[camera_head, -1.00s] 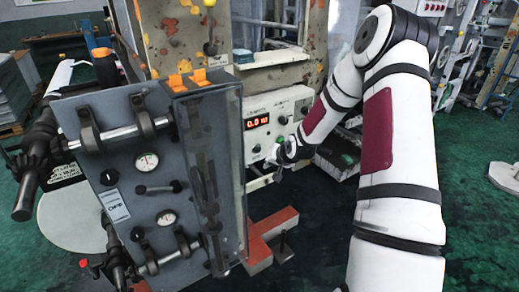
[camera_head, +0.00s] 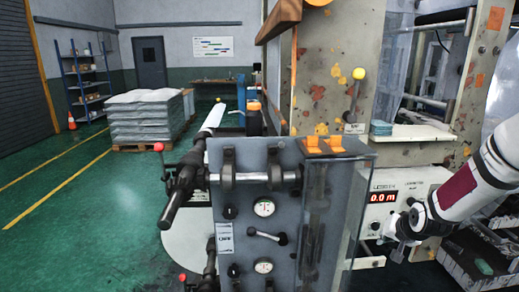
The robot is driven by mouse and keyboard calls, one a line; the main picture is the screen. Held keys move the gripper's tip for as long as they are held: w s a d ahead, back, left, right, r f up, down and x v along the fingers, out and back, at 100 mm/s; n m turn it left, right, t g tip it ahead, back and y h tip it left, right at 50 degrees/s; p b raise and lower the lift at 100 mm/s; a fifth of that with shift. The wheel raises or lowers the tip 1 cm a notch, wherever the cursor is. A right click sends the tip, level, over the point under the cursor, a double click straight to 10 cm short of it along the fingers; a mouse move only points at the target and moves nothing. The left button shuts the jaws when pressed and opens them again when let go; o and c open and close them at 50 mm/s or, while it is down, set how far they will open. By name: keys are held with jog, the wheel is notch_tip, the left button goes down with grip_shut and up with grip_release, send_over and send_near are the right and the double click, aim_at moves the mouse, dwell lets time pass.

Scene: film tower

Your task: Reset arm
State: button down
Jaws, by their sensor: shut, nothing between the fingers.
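My arm (camera_head: 465,195), white with a dark red panel, reaches in from the right edge of the head view. My gripper (camera_head: 397,256) hangs at its end, small in the picture, pointing down and shut with nothing seen in it. It is in front of the lower part of a pale control box (camera_head: 385,182) whose red display reads 0.0 m. I cannot tell whether it touches the box. The upper arm is out of view.
A grey machine panel (camera_head: 243,242) with gauges, levers and orange switches stands close in front. A speckled pillar (camera_head: 330,85) rises behind it. A crate (camera_head: 490,265) stands at lower right. Stacked sacks (camera_head: 145,118) sit on a pallet. The green floor (camera_head: 85,225) at left is open.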

jog(key=s+a+r+n+g+h, duration=0.1)
jog(key=s+a+r+n, duration=0.1)
jog(key=s+a+r, duration=0.6)
jog(key=s+a+r+n+g, duration=0.1)
jog(key=s+a+r+n, duration=0.15)
jog(key=s+r, duration=0.45)
jog(key=s+a+r+n+y, duration=0.1)
jog(key=s+a+r, duration=0.3)
jog(key=s, duration=0.5)
jog(key=s+a+r+n+g, duration=0.1)
jog(key=s+a+r, duration=0.2)
jog(key=s, duration=0.7)
jog(key=shift+s+a+r+y, duration=0.15)
jog(key=shift+a+r+y, duration=0.25)
jog(key=shift+a, duration=0.85)
